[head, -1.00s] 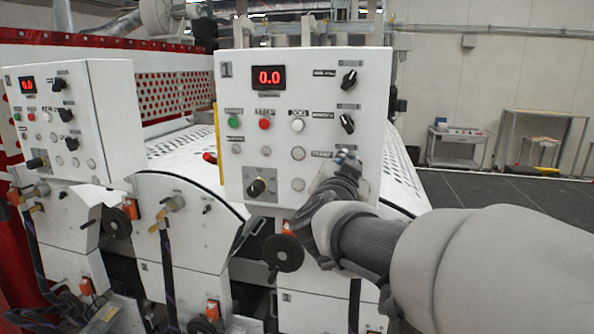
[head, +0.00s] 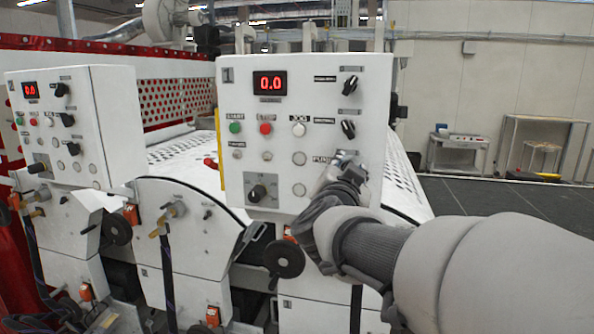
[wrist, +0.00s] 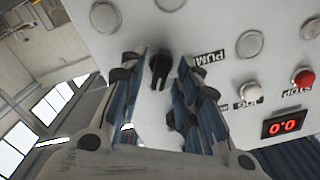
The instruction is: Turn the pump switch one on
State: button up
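The pump switch one is a black rotary knob (wrist: 159,69) on the white panel marked 1 (head: 235,110). In the wrist view it sits beside a partly visible "PUM…" label. My gripper (wrist: 162,62) has its two blue-and-black fingers apart, one on each side of the knob. Gaps show between the knob and both fingers, so I see no contact. In the head view my gripper (head: 345,170) is at the panel's right side, next to the PUMP label, and it hides the knob.
Panel 1 also carries a red 0.0 display (head: 270,83), a green button (head: 235,127), a red button (head: 265,128), two black switches above the pump label, and a lower dial (head: 258,192). A second similar panel (head: 115,125) stands left. Dark floor lies open at right.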

jog(key=v, duration=1.2)
jog(key=s+a+f+n+g+y+b, duration=0.1)
jog(key=s+a+f+n+y+b, duration=0.1)
jog(key=f+n+y+b, duration=0.3)
jog(key=s+a+f+n+g+y+b, duration=0.1)
jog(key=s+a+f+b, duration=0.15)
jog(key=f, duration=0.55)
jog(key=s+a+f+n+g+y+b, duration=0.1)
jog(key=a+f+n+y+b, duration=0.1)
jog(key=f+n+y+b, duration=0.3)
jog(key=s+d+f+g+h+b, duration=0.2)
jog(key=s+d+f+g+b, duration=0.1)
jog(key=s+f, duration=0.6)
jog(key=s+d+f+m+g+h+b, duration=0.1)
jog(key=s+d+f+g+h+b, duration=0.2)
jog(key=f, duration=1.4)
jog(key=s+d+g+b, duration=0.1)
jog(key=s+d+g, duration=0.2)
jog(key=s, duration=0.4)
jog(key=shift+d+f+g, duration=0.25)
jog(key=shift+d+g, duration=0.05)
jog(key=shift+d, duration=0.3)
